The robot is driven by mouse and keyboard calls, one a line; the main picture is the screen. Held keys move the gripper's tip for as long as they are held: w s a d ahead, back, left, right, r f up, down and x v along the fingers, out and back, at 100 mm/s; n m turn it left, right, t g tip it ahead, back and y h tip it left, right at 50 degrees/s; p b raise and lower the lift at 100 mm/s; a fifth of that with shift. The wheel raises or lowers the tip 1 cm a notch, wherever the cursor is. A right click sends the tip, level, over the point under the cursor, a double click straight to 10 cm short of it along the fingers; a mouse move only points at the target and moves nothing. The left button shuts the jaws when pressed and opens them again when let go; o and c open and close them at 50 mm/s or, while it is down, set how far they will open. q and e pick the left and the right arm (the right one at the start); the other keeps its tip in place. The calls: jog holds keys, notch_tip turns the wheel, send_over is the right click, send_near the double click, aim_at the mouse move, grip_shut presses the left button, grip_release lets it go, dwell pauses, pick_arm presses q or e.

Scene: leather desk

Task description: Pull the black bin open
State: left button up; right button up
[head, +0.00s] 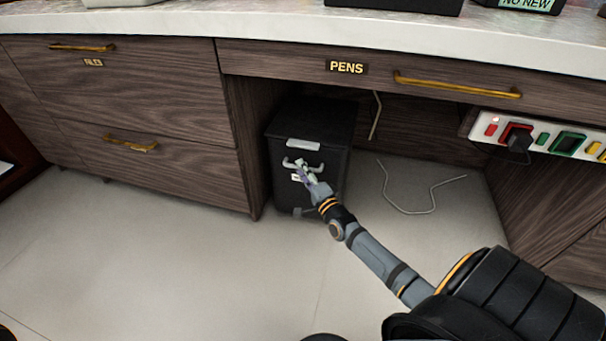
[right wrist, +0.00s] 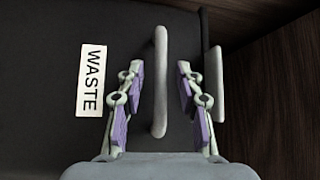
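The black bin (head: 310,135) stands on the floor under the desk, in the knee space beside the left drawers. Its front carries a pale bar handle (right wrist: 160,82) and a white WASTE label (right wrist: 91,80). A second pale piece (right wrist: 213,85) sits at the front's upper edge. My right gripper (head: 303,168) is at the bin's front. In the right wrist view the gripper (right wrist: 160,85) is open, with one finger on each side of the bar handle and gaps showing on both sides. My left gripper is not in view.
A desk drawer marked PENS (head: 346,67) overhangs the bin. Wooden drawers (head: 160,170) stand close on its left. A loose cable (head: 410,211) lies on the floor to the right, and a power strip (head: 540,138) is mounted farther right. The floor (head: 150,260) in front is clear.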

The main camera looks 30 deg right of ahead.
jog(key=shift+w, duration=0.15)
jog(key=shift+c, duration=0.2)
grip_shut()
